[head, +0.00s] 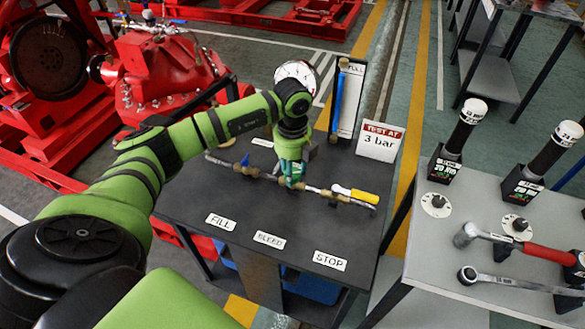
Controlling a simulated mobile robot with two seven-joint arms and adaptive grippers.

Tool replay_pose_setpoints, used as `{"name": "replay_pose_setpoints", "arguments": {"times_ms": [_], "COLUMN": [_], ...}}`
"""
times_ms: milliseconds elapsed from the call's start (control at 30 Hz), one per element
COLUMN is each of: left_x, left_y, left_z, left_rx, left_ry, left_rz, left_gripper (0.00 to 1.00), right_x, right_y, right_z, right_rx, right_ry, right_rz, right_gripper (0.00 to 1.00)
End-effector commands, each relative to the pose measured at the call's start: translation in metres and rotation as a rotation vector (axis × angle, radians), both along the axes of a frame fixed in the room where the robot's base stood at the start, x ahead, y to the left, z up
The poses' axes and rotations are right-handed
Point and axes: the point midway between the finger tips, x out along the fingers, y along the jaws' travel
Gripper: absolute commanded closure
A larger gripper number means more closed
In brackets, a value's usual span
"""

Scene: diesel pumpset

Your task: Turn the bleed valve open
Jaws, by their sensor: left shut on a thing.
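A pipe run with several brass fittings (270,177) lies across the dark bench (310,225). It carries a blue-handled valve (245,160) on the left and a yellow-handled valve (362,196) on the right. The bleed valve sits between them, above the BLEED label (269,239), and is mostly hidden by my gripper. My left gripper (291,181) reaches down from above and is shut on the bleed valve's handle. How far the handle is turned cannot be told. My right gripper is not in view.
Behind the pipe stand a round gauge (297,75), a sight tube board (347,95) and a TEST AT 3 bar sign (380,142). FILL (221,222) and STOP (330,261) labels lie in front. A grey table (440,265) with tools is at right; red pump machinery (160,75) is at left.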

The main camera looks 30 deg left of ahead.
Motion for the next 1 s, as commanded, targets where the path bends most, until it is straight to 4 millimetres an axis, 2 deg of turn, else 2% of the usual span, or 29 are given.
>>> {"name": "replay_pose_setpoints", "arguments": {"times_ms": [267,300,333,733,867,1000], "left_x": [0.002,0.002,0.002,0.001,0.002,0.002], "left_y": [0.002,0.002,0.002,0.001,0.001,0.001], "left_z": [0.002,0.002,0.002,0.005,0.023,0.053], "left_rx": [0.003,0.003,0.002,0.001,0.001,0.002], "left_ry": [-0.009,-0.009,-0.008,-0.005,-0.007,-0.009], "left_rz": [0.003,0.003,0.003,0.0,0.001,0.001], "left_gripper": [0.9,0.41,0.33,0.33,0.33,0.33], "right_x": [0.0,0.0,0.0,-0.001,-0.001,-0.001], "right_y": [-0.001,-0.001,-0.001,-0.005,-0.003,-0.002], "right_z": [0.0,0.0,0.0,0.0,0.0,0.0], "right_rx": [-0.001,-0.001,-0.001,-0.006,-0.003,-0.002], "right_ry": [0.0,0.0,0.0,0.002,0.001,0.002], "right_rz": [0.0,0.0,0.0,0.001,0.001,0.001], "right_gripper": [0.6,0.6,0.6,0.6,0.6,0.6]}}
